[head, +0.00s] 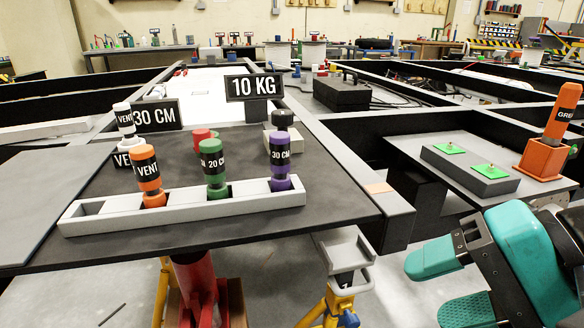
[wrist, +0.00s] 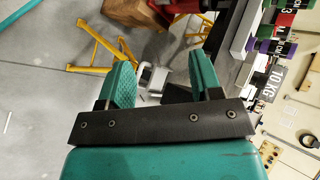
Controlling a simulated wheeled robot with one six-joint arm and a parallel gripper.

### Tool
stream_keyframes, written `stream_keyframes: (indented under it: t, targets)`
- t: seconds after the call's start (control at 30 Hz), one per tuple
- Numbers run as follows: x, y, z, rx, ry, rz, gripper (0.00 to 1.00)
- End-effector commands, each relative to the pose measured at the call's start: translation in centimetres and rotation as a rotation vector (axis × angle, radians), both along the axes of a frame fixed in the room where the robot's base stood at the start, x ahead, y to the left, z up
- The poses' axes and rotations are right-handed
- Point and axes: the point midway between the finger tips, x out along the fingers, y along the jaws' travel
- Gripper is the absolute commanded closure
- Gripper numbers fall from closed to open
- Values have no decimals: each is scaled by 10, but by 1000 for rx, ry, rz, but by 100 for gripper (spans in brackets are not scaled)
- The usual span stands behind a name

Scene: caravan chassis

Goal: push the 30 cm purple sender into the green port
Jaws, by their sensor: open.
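A grey block at the right carries two green square pads with small pins, a left one (head: 450,149) and a right one (head: 490,169); I cannot tell which is the green port. My teal gripper (head: 450,285) is open and empty at the lower right, apart from rack and block.
An orange post (head: 563,112) with a partly cut-off label stands in an orange box beside the block. The rack also holds a green sender (head: 213,165) and an orange VENT sender (head: 147,175). Signs reading 30 CM (head: 155,116) and 10 KG (head: 253,87) stand behind. Black chassis beams separate the surfaces.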

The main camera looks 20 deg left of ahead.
Motion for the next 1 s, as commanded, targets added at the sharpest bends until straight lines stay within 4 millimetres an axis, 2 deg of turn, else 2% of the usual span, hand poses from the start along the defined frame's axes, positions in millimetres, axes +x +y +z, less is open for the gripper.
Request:
stream_keyframes:
  t: [0.1, 0.17, 0.3, 0.4, 0.53, 0.67, 0.87, 1.0]
  targets:
    - [23, 25, 12, 252, 365, -283, 41]
    - [35, 32, 22, 371, 556, -398, 41]
    - [60, 37, 43, 588, 948, -577, 41]
    - [73, 36, 53, 683, 1136, -639, 41]
    - [81, 37, 62, 737, 1255, -670, 41]
    - [85, 50, 68, 739, 1274, -673, 41]
    - [90, 85, 68, 733, 1271, -672, 41]
    - [96, 116, 62, 735, 1263, -666, 41]
